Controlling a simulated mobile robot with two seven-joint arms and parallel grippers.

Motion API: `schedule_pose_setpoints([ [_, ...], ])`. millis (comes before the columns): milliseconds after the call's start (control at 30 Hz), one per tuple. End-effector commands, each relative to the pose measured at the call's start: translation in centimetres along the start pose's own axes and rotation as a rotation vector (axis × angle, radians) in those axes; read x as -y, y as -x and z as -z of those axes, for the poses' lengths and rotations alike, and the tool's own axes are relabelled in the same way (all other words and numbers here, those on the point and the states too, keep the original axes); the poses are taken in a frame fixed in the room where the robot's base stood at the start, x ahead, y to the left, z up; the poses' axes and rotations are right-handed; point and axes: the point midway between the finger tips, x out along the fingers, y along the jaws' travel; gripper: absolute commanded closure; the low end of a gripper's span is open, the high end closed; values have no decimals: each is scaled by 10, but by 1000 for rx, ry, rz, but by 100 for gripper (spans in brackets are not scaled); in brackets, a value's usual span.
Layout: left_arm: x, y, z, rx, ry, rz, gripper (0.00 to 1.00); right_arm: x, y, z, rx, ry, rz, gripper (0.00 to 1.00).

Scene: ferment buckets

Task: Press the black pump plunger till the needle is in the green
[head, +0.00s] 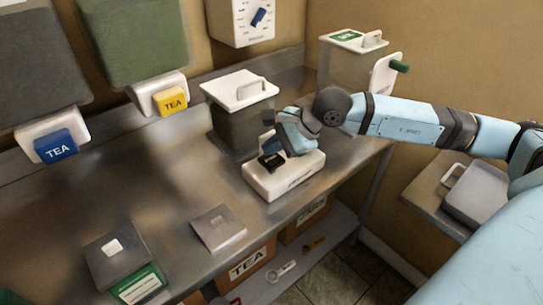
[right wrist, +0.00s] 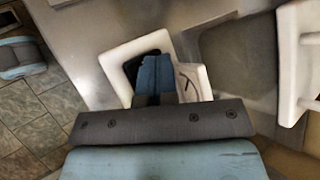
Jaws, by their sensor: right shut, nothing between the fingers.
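The white pump unit (head: 284,183) sits on the steel counter, and its body also shows in the right wrist view (right wrist: 120,52). The black plunger (head: 271,162) is on its top; a black part beside my fingers shows in the right wrist view (right wrist: 131,68). My right gripper (head: 270,146) is shut and empty, its blue fingers (right wrist: 155,78) pointing down over the plunger. I cannot tell whether they touch it. A gauge face (right wrist: 187,83) with a dark line shows just right of the fingers; its green zone cannot be made out. My left gripper is out of view.
A grey bucket with a white lid (head: 240,90) stands close behind the pump. Another lidded container (head: 345,60) with a green label is at the back right. A flat grey plate (head: 218,229) and a dark box (head: 122,262) lie front left. Counter left of the pump is clear.

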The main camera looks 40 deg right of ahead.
Motion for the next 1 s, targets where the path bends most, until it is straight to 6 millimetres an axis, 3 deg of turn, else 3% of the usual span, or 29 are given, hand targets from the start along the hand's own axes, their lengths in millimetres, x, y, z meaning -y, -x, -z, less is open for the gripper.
schedule_pose_setpoints([
  [400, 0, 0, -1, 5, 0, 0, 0, 3, 3, -3, 1, 1, 2, 100],
  [1000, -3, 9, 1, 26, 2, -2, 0, 27, 36, -27, 1, 2, 2, 100],
])
